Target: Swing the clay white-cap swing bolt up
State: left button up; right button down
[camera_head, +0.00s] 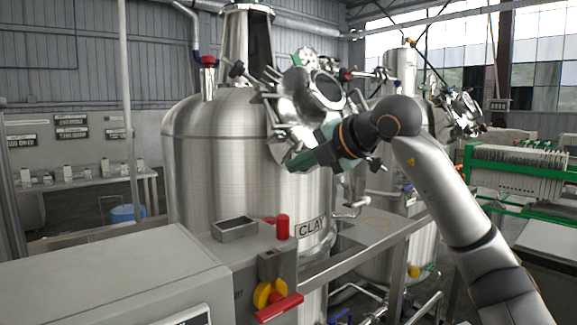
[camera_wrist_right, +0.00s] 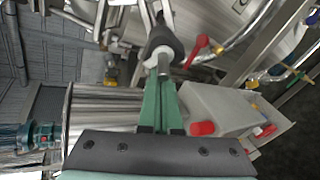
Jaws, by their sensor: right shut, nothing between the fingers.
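The steel tank with the CLAY label (camera_head: 311,227) stands in the middle of the head view. Its open manway (camera_head: 327,90) sits on the upper right shoulder, with several dark-knobbed swing bolts around it. My right gripper (camera_head: 296,160) is below the manway, in front of the tank wall, shut and empty. In the right wrist view its green fingers (camera_wrist_right: 160,103) are together, and a bolt with a dark, rounded knob (camera_wrist_right: 162,42) shows just beyond their tips. I cannot tell whether they touch. My left gripper is out of view.
A control box with a red button (camera_head: 283,227) and a yellow-red switch (camera_head: 268,296) stands in front of the tank. A metal rail (camera_head: 365,240) runs right of it. A second tank (camera_head: 385,215) stands behind my right arm. A green-framed filter press (camera_head: 520,170) is at right.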

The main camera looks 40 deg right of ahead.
aim_at(303, 149)
jog(key=shift+d+r+p, duration=1.45)
jog(key=shift+p, duration=0.05)
jog(key=shift+d+r, duration=0.1)
jog(key=shift+r, duration=0.05)
